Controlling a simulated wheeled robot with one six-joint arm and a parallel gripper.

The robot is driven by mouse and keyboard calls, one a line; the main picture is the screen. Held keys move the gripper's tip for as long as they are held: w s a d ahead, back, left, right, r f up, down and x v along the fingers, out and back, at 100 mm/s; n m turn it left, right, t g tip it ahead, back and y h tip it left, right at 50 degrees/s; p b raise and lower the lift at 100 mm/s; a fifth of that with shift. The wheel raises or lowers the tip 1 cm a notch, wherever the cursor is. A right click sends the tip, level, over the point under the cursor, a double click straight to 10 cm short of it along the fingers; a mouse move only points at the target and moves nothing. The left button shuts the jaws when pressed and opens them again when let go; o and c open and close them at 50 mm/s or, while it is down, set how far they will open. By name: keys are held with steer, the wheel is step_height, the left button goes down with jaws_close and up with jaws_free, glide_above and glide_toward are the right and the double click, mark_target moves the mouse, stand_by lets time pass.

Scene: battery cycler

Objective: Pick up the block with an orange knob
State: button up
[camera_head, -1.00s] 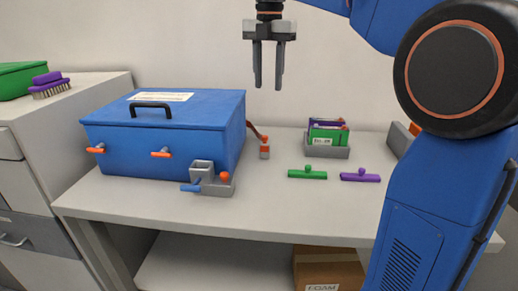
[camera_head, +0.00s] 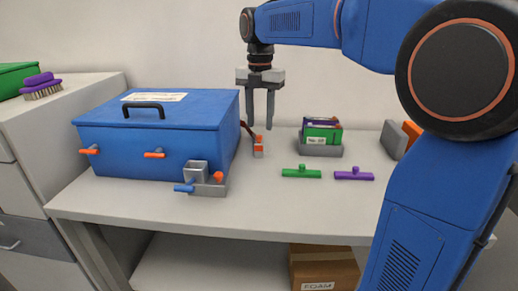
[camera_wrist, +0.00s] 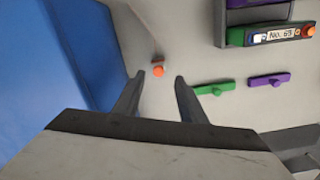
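My gripper (camera_head: 260,123) points straight down, open and empty, above the block. In the wrist view the two fingers of my gripper (camera_wrist: 159,80) are apart, with nothing held. The fingertips appear close above the knob; the exact gap cannot be told.
The blue box (camera_head: 160,135) stands close to the left. A grey fixture (camera_head: 208,190) with an orange ball and blue lever is in front of it. A green T-shaped piece (camera_head: 301,173), a purple one (camera_head: 353,175) and a grey holder (camera_head: 320,150) with packs lie to the right.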

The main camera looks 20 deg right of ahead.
mark_target(259, 147)
steer(key=shift+w+f, duration=0.15)
steer(key=shift+f, duration=1.15)
steer(key=shift+w+f, duration=0.1)
steer(key=shift+f, duration=1.15)
jaws_close()
steer(key=shift+r, duration=0.1)
